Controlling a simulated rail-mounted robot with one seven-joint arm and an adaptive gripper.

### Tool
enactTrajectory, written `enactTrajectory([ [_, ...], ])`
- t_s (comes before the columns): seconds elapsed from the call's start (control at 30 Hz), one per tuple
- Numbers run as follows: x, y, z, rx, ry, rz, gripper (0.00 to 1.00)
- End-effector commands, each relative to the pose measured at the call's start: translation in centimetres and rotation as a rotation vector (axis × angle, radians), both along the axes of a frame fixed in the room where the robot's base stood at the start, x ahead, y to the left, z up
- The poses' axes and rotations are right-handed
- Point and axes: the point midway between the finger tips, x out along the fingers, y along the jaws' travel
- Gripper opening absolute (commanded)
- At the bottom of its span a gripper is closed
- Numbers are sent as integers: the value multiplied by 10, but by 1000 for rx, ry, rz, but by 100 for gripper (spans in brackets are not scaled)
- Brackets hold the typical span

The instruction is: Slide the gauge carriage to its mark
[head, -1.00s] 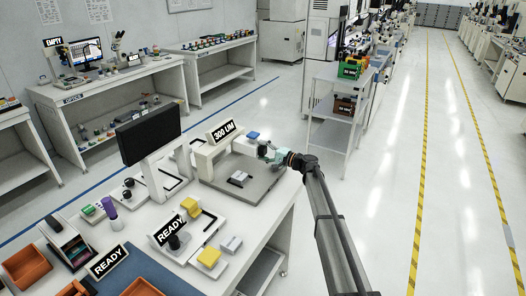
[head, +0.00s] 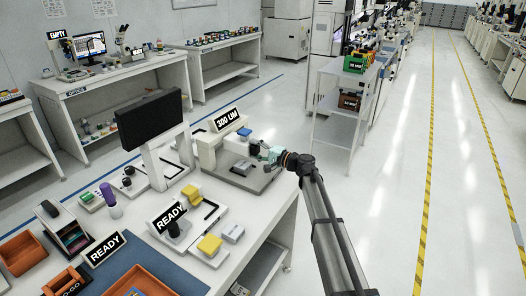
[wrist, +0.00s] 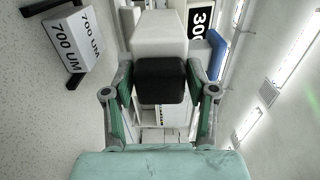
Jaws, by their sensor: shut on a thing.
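The gauge carriage (wrist: 160,40) is a pale block with a black grip (wrist: 160,80) facing my wrist. My gripper (wrist: 160,100) is shut on the black grip, one finger on each side. In the head view my gripper (head: 262,150) is at the right side of the gauge, which bears a 300 UM sign (head: 227,119) and stands on a grey base plate (head: 250,182). A blue piece (head: 244,131) shows beside the carriage; it also shows in the wrist view (wrist: 215,53). I cannot make out the mark.
A small block (head: 241,168) lies on the base plate; the wrist view shows a block labelled 700 UM (wrist: 76,40). A dark monitor (head: 150,118), READY signs (head: 168,215) and yellow-topped pieces (head: 209,244) stand on the bench. The floor (head: 385,200) to the right is clear.

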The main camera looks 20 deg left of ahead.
Motion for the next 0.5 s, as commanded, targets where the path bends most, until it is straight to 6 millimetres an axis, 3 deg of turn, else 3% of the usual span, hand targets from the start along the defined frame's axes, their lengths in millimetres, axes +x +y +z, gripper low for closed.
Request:
enactTrajectory([
  [0.03, -18, 1, -6, 1, -1, 4, 0],
  [0.13, -31, 4, -4, 0, -1, 3, 0],
  [0.47, -36, 6, -1, -1, 0, 7, 0],
  [0.5, -36, 6, -1, -1, 0, 8, 60],
])
